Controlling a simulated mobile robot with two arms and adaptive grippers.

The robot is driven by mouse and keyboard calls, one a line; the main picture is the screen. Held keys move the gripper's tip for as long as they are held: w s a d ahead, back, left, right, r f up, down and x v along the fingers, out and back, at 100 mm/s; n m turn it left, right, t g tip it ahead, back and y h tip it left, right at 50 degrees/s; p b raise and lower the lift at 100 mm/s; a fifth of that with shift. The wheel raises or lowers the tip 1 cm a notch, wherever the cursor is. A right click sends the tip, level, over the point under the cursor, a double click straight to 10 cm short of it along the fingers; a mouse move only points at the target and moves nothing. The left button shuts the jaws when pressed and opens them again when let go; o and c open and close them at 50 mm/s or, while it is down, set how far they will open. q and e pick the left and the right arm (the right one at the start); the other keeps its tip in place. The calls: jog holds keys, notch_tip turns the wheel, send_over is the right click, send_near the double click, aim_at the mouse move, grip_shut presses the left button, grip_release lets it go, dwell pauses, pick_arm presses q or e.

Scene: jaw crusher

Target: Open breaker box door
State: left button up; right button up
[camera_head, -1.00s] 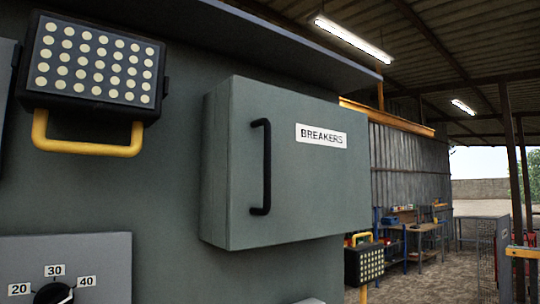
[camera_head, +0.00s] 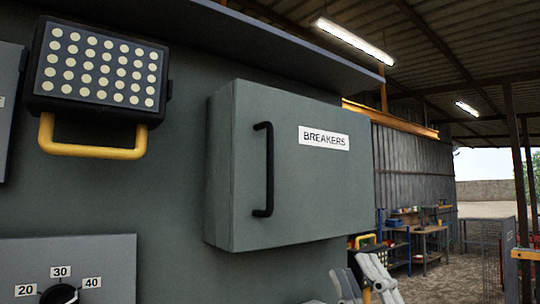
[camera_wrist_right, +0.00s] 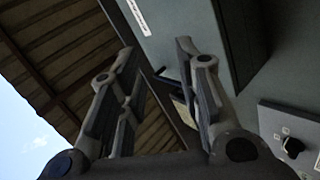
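The grey breaker box (camera_head: 220,170) is mounted on a grey panel. Its door (camera_head: 325,190), labelled BREAKERS, looks shut. A black vertical bar handle (camera_head: 263,170) is near the door's left edge. My right gripper (camera_head: 362,275) is at the bottom of the head view, below the box's lower right corner and apart from the handle. In the right wrist view its two fingers (camera_wrist_right: 158,50) are spread with nothing between them. A grey surface with a white label (camera_wrist_right: 138,16) shows beyond them, cut off by the frame. My left gripper is not in view.
A dotted lamp with a yellow handle (camera_head: 92,145) hangs on the panel left of the box. A dial plate (camera_head: 110,255) is at lower left, and its dial also shows in the right wrist view (camera_wrist_right: 293,147). A roof ledge overhangs the box. Workbenches stand far right.

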jog(key=s+a+r+n+g+y, duration=0.35)
jog(key=n+g+y, duration=0.25)
jog(key=n+g, duration=0.4)
jog(key=s+a+r+n+g+y, duration=0.35)
jog(key=r+n+g+y, duration=0.2)
jog(key=n+g, duration=0.4)
notch_tip(320, 180, up, 10)
jog(key=n+t+h+p, duration=0.5)
jog(key=n+t+h, duration=0.15)
jog(key=h, duration=0.55)
send_over(270, 204)
jog(key=shift+w+f+m, duration=0.3)
jog(key=shift+w+f, duration=0.05)
grip_shut()
